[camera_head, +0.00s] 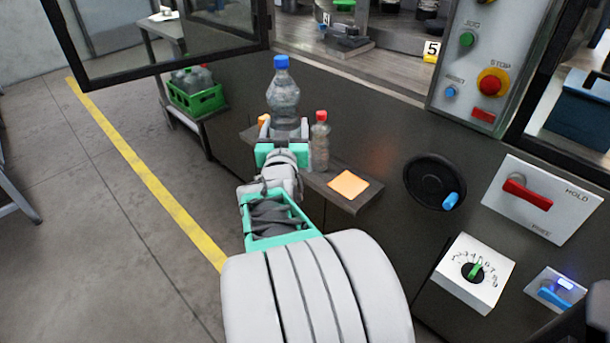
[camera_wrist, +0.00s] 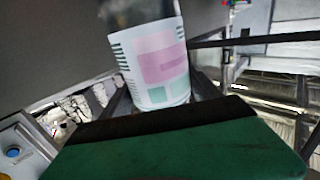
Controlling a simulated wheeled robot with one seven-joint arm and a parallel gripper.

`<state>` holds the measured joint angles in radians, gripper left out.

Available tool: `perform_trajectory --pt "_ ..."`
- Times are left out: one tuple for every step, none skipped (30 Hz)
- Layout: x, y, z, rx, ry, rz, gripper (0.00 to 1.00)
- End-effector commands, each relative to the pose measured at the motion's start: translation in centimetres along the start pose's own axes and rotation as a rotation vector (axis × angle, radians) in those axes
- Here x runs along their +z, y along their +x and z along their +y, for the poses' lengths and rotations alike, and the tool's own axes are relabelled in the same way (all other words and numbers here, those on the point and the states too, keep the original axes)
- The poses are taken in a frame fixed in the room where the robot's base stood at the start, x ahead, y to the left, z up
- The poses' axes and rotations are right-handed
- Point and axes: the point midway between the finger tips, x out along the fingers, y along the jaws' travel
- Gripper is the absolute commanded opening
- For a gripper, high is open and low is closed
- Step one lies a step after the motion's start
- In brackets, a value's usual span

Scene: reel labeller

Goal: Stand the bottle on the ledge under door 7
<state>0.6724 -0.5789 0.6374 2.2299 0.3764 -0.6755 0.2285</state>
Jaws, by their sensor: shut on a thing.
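A clear bottle with a blue cap (camera_head: 283,95) stands upright at the end of my gripper (camera_head: 283,135). My gripper is shut on its lower part, over the left part of the ledge. In the wrist view the bottle shows a white label with pink and green blocks (camera_wrist: 158,62), between the fingers (camera_wrist: 155,105). The dark ledge (camera_head: 335,196) juts from the machine front. My gripper hides the bottle's base, so I cannot tell whether it touches the ledge. No door number 7 is readable.
A smaller bottle with a red cap (camera_head: 320,145) stands on the ledge, right beside my gripper. An orange note (camera_head: 348,184) lies at the ledge's right end. A green crate of bottles (camera_head: 196,95) is at the left. A black handwheel (camera_head: 434,182) is to the right.

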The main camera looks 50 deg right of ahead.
Motion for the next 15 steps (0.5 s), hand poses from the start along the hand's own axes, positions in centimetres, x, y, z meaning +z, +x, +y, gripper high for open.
perform_trajectory --pt "1.8 0.3 2.0 0.046 0.004 0.013 0.00" --pt "2.3 0.4 3.0 0.070 0.005 0.012 0.00" --pt "2.7 0.5 4.2 0.099 0.008 0.012 0.00" --pt "3.0 0.5 5.1 0.119 0.010 0.013 0.00" --pt "3.2 0.5 5.9 0.137 0.011 0.014 0.00" --pt "3.5 0.6 6.7 0.157 0.013 0.015 0.00" --pt "3.6 0.5 7.2 0.169 0.014 0.015 0.00" --pt "3.8 0.5 7.8 0.181 0.015 0.014 0.00" --pt "3.8 0.5 8.3 0.193 0.016 0.014 0.00" --pt "3.9 0.5 8.5 0.199 0.016 0.014 0.00" --pt "3.9 0.6 8.8 0.204 0.017 0.014 0.00" --pt "3.9 0.7 9.1 0.208 0.017 0.014 0.00" --pt "4.0 0.9 9.4 0.211 0.017 0.014 0.00" --pt "4.1 1.1 9.7 0.213 0.017 0.014 0.00" --pt "4.5 1.6 10.2 0.215 0.016 0.011 0.00"
